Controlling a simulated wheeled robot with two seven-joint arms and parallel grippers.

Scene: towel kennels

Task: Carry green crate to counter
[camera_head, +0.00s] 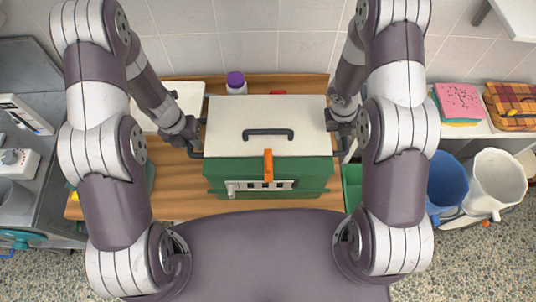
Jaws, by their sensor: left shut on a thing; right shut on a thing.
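The green crate (270,172) is at the middle of the head view, with a cream lid (265,118), a dark top handle and an orange latch on its front. My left gripper (194,146) is shut at the crate's left side, on what looks like its dark side handle. My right gripper (338,130) is shut at the crate's right side in the same way. The crate looks level between them. It is over a wooden-topped counter (178,204); I cannot tell whether it touches the top. The fingertips are partly hidden.
A purple-capped bottle (236,84) stands behind the crate, and a white box (185,98) lies behind left. A green bin (352,184) is close on the right. Blue (446,184) and white (494,184) buckets stand further right, below folded towels (459,102). A grey metal worktop (40,85) is at left.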

